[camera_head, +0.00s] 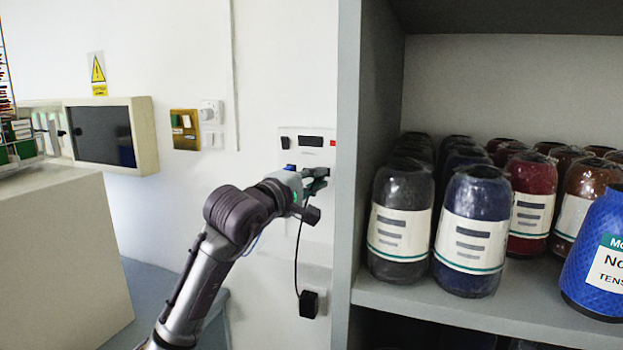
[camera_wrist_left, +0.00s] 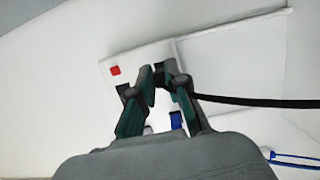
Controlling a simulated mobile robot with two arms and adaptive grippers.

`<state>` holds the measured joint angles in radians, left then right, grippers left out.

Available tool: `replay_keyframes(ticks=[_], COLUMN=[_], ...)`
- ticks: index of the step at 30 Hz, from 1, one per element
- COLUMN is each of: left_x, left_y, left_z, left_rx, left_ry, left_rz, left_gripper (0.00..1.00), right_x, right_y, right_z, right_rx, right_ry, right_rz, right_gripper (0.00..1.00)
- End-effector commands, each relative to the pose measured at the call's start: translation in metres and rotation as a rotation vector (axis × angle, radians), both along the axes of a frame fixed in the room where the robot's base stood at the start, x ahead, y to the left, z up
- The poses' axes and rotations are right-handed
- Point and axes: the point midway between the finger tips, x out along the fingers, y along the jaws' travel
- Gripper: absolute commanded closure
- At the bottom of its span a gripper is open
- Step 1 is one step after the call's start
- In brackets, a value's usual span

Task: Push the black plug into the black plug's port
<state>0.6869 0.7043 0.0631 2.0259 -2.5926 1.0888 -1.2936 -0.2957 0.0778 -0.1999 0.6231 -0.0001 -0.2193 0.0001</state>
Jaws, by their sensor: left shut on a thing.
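My left gripper (camera_head: 318,180) reaches the white wall panel (camera_head: 297,133) from the left and is shut on the black plug. In the left wrist view the fingertips (camera_wrist_left: 160,80) are close together in front of the panel (camera_wrist_left: 147,56), and they hide most of the plug. A black cable (camera_wrist_left: 250,101) runs off to the right from the fingers. In the head view the cable (camera_head: 297,255) hangs down from the gripper. The port in front of the plug is hidden, so I cannot tell whether the plug touches it or is inside. My right gripper is out of view.
The panel has a red square (camera_head: 332,142), a black slot (camera_head: 311,141) and a blue piece (camera_wrist_left: 177,120). A black box (camera_head: 308,303) is low on the wall. A grey shelf (camera_head: 480,308) with several jars stands close on the right.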

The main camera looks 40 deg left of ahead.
Motion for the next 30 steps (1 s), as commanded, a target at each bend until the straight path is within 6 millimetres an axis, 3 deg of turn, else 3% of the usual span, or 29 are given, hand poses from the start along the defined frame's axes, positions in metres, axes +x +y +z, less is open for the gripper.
replay_keyframes(ticks=[30], left_x=[0.0058], left_y=[0.0008], left_z=[-0.0009], left_rx=[0.002], left_ry=[-0.001], left_rz=[0.000], left_gripper=[1.00], right_x=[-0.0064], right_y=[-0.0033], right_z=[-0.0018], right_rx=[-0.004], right_ry=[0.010], right_rz=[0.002], right_gripper=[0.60])
